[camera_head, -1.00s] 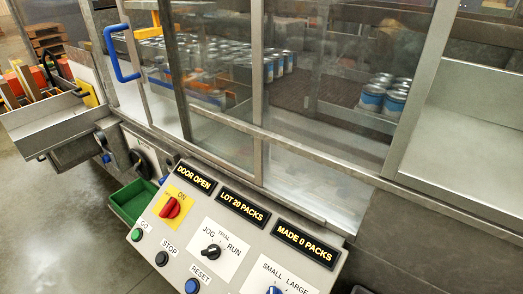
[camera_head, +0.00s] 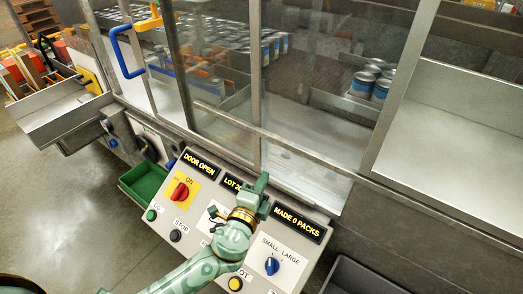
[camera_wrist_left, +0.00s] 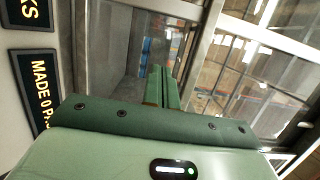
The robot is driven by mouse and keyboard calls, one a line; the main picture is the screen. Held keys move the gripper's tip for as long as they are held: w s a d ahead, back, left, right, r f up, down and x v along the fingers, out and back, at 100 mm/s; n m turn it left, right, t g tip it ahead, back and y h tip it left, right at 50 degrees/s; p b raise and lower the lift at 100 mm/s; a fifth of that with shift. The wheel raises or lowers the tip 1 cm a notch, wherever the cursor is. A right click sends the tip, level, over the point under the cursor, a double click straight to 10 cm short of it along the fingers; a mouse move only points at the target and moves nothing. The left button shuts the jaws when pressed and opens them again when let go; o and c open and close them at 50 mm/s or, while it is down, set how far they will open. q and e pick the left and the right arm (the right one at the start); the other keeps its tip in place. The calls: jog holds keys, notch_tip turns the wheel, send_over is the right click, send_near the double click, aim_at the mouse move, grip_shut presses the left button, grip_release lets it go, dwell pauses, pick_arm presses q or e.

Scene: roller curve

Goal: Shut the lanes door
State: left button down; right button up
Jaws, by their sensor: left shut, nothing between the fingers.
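The lanes door appears to be a metal-framed clear panel on the machine front, with a blue bar handle (camera_head: 122,55) at upper left in the head view. Panel frames overlap, so I cannot tell its exact edges. A display (camera_head: 199,162) on the control panel reads DOOR OPEN. My left gripper (camera_head: 262,184) is over the control panel, right of and nearer than the handle, well apart from it. Its fingers are shut and empty; the wrist view shows the green fingers (camera_wrist_left: 162,88) together, pointing toward the machine front. My right gripper is not in view.
The sloped control panel (camera_head: 165,218) carries knobs and buttons under my left arm. A green bin (camera_head: 143,188) and a metal tray (camera_head: 60,120) stick out at left. Blue-banded cans (camera_head: 372,82) stand behind the panels. A dark grey bin (camera_head: 360,275) is at lower right.

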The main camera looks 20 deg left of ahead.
aim_at(183, 109)
pick_arm(q)
jog(key=w, duration=0.8)
jog(key=shift+w+d, duration=0.15)
jog(key=shift+w, duration=0.2)
jog(key=shift+w+a+p, duration=0.2)
jog(key=shift+a, duration=0.45)
jog(key=shift+w+a+p, duration=0.15)
jog(key=shift+w+a, duration=0.1)
jog(key=shift+a, duration=0.4)
jog(key=shift+w+a+p, duration=0.2)
jog(key=shift+a, duration=0.45)
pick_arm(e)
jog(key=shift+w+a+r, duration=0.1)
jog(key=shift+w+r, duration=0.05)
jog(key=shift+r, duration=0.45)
